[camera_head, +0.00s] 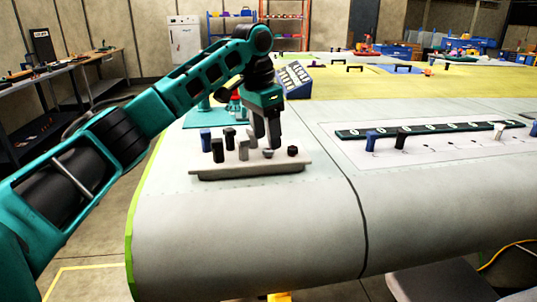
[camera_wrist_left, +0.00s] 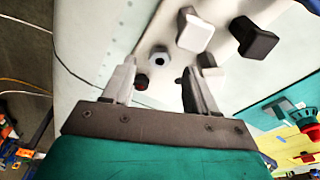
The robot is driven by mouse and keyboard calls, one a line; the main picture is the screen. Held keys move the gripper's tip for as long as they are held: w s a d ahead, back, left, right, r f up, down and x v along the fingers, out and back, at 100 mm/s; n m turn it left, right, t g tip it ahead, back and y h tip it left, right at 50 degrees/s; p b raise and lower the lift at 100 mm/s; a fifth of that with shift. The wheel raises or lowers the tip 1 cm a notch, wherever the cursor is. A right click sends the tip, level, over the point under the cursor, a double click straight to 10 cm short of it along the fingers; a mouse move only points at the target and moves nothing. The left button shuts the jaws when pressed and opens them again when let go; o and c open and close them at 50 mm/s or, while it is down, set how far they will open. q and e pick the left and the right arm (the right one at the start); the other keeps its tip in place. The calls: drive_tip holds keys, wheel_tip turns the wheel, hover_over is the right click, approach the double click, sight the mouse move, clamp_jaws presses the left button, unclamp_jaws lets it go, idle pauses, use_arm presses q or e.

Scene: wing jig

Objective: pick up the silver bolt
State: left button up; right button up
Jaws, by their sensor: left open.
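A grey tray (camera_head: 248,168) on the near wing surface holds several upright bolts. Tall pale silver bolts (camera_head: 243,150) stand near its middle; one shows a square head (camera_wrist_left: 194,32) in the wrist view. A low silver hex piece with a dark hole (camera_wrist_left: 158,59) also sits on the tray, near its front right (camera_head: 268,153). Which of these is the silver bolt I cannot tell for certain. My left gripper (camera_head: 272,143) points down over the tray's right half, open and empty. In the wrist view its fingers (camera_wrist_left: 159,70) lie either side of the low hex piece. My right gripper is not in view.
A blue bolt (camera_head: 206,140), black bolts (camera_head: 217,150) and a small dark red piece (camera_head: 292,151) share the tray. A dark green strip (camera_head: 430,130) and more bolts lie to the right. The wing surface in front of the tray is clear.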

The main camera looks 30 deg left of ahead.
sight(267, 149)
use_arm(q)
drive_tip(key=f, duration=0.3)
drive_tip(key=shift+w+d+f, duration=0.1)
drive_tip(key=shift+w, duration=0.1)
drive_tip(key=shift+c, duration=0.2)
clamp_jaws()
